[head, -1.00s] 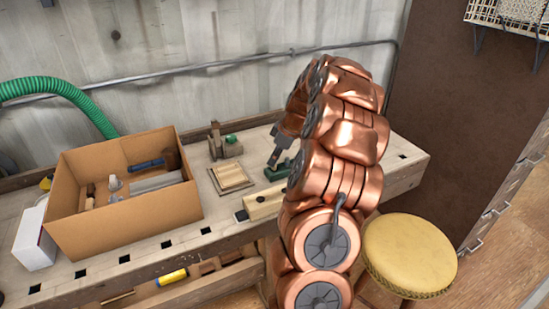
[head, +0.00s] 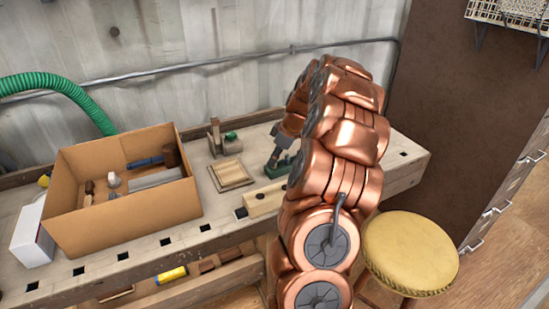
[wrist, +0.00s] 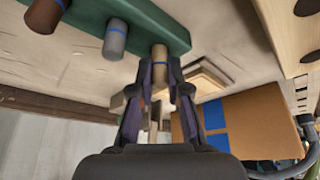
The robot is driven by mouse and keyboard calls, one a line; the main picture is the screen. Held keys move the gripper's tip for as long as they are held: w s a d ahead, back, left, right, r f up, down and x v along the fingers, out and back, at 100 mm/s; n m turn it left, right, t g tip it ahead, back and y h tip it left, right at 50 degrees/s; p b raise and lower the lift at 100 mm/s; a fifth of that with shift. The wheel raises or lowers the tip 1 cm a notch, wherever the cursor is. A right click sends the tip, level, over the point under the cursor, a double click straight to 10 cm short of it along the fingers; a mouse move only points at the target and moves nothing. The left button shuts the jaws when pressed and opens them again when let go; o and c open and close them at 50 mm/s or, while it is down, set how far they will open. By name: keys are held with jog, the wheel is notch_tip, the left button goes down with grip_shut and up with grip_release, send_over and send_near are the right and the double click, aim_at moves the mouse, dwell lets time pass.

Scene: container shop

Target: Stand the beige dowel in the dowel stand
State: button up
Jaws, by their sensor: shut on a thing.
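My gripper (wrist: 160,90) is shut on the beige dowel (wrist: 159,75), which has a blue band and sits between the fingertips in the wrist view. The dowel's far end overlaps the edge of the green dowel stand (wrist: 85,28); I cannot tell whether it is in a hole. A grey dowel (wrist: 115,40) and a brown dowel (wrist: 44,15) stand in the same stand, apart from my fingers. In the head view the green stand (head: 283,168) is partly hidden by my arm, and the beige dowel cannot be made out.
A pale wooden block (head: 264,200) lies in front of the stand, and a square wooden tray (head: 231,184) lies to its left. A cardboard box (head: 130,225) of tools fills the left bench. A small green-and-wood device (head: 225,143) stands behind. A yellow stool (head: 408,250) is right of my arm.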

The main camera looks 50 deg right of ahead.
jog(key=shift+f, duration=0.15)
jog(key=o, duration=0.8)
jog(key=shift+r, duration=3.55)
